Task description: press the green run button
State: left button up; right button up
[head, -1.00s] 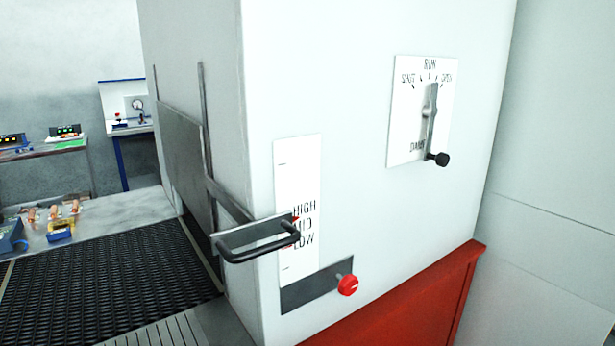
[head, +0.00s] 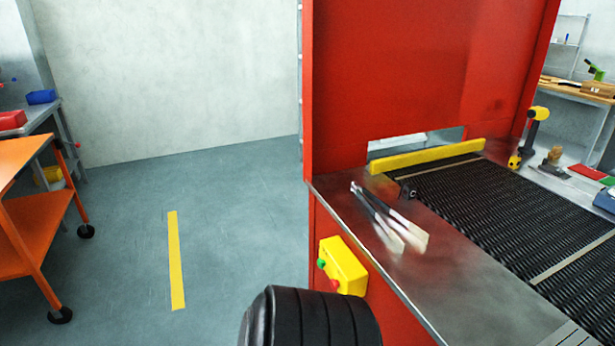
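The green run button (head: 321,264) sits on the left face of a yellow control box (head: 343,266). The box is fixed to the red side of the belt machine, below the metal table edge. A red button (head: 335,285) is lower on the same box. A black ribbed part of my own arm shows at the bottom centre, just below the box. Neither gripper's fingers are in view.
Tongs-like tools (head: 390,218) lie on the metal ledge (head: 420,270) beside the black mesh belt (head: 510,215). A yellow bar (head: 428,156) crosses the belt at the red housing (head: 400,80). An orange cart (head: 25,200) stands left. The floor between is clear.

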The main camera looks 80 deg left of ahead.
aim_at(321, 263)
jog(key=u, duration=2.45)
